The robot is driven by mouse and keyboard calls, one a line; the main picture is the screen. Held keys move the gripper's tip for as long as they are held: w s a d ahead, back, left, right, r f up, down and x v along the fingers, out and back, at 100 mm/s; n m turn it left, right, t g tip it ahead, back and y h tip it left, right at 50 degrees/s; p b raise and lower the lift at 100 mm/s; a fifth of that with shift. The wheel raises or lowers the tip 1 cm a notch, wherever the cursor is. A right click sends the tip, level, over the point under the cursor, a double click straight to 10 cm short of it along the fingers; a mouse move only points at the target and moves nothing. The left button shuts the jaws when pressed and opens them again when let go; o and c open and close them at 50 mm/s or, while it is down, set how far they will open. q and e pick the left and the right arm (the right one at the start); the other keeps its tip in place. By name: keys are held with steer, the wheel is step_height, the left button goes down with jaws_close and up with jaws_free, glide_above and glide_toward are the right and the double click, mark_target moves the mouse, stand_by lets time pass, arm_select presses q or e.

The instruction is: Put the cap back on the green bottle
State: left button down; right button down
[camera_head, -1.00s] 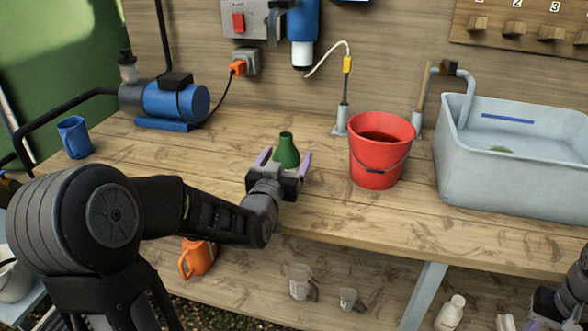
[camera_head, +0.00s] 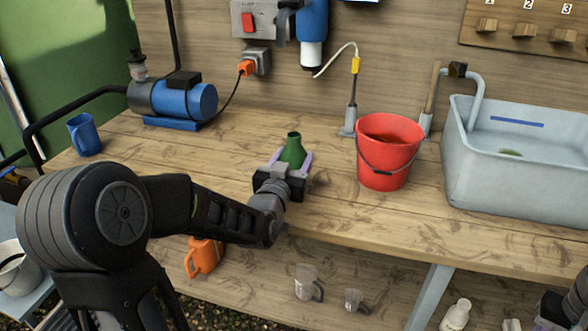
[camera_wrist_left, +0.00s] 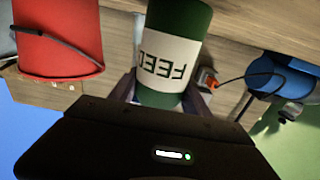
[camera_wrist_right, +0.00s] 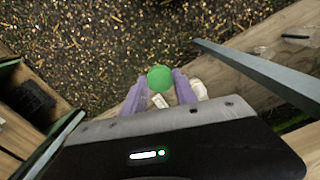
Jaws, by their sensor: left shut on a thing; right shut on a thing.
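The green bottle (camera_head: 293,151) stands upright on the wooden bench, with its neck bare on top. My left gripper (camera_head: 288,166) is shut on its body from the front. In the left wrist view the bottle (camera_wrist_left: 172,50) shows a white label reading FEED between the fingers. My right gripper (camera_wrist_right: 159,88) is shut on a round green cap (camera_wrist_right: 160,78), held over gravel in front of the bench in the right wrist view. In the head view only part of my right arm shows at the lower right edge; the cap is not seen there.
A red bucket (camera_head: 388,150) stands right of the bottle, with a grey sink (camera_head: 510,165) beyond. A blue pump (camera_head: 180,102) and blue mug (camera_head: 84,134) are at the left. The shelf below holds an orange jug (camera_head: 204,255) and clear measuring cups (camera_head: 307,282).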

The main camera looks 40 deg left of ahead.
arm_select(q)
steer(key=shift+r, duration=0.2)
step_height(320, 180, up, 10)
steer(key=p, duration=0.1)
steer(key=shift+f, duration=0.2)
arm_select(e)
steer(key=shift+r, duration=0.7)
stand_by(0.4)
stand_by(0.5)
arm_select(q)
steer(key=c, duration=1.1)
jaws_free()
jaws_close()
